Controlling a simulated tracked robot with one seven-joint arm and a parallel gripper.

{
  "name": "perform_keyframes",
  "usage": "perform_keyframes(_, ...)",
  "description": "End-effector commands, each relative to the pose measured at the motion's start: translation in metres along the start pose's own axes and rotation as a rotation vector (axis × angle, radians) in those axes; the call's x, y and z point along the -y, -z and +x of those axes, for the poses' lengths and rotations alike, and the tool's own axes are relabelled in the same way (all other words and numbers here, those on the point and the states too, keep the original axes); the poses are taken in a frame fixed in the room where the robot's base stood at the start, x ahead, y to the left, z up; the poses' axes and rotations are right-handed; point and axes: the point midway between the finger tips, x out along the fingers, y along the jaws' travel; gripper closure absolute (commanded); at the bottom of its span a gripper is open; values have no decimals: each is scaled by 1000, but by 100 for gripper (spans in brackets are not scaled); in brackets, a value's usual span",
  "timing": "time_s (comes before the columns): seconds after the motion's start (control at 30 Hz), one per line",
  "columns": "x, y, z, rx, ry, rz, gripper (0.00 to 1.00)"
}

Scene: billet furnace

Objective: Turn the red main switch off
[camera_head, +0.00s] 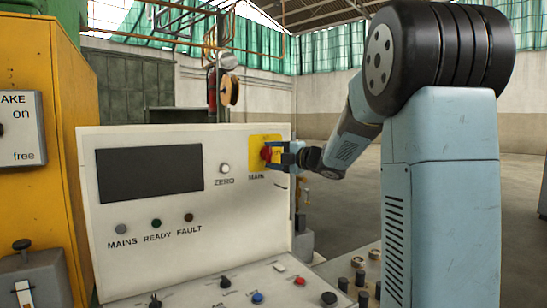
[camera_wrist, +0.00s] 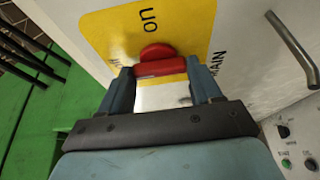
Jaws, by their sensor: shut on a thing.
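The red main switch (camera_head: 265,153) sits on a yellow plate (camera_head: 260,139) at the upper right of the white control panel. In the wrist view my gripper (camera_wrist: 160,75) has one finger on each side of the red handle. The plate's other lettering is partly hidden by the gripper.
The panel (camera_head: 230,230) carries a dark screen (camera_head: 150,174), a white ZERO button (camera_head: 225,168) and several lamps. A sloped desk with knobs and buttons (camera_head: 257,298) lies below. A metal handle (camera_wrist: 292,48) stands out beside the plate. A yellow cabinet (camera_head: 45,130) is at left.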

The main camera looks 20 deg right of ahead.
Motion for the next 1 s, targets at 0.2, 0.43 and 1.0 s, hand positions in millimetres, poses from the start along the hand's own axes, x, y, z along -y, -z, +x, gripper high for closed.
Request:
perform_keyframes(0.2, 6, 3, 1, -7, 12, -3, 67)
perform_keyframes(0.43, 6, 3, 1, -7, 13, -2, 34)
perform_keyframes(1.0, 2, 0, -4, -1, 5, -3, 11)
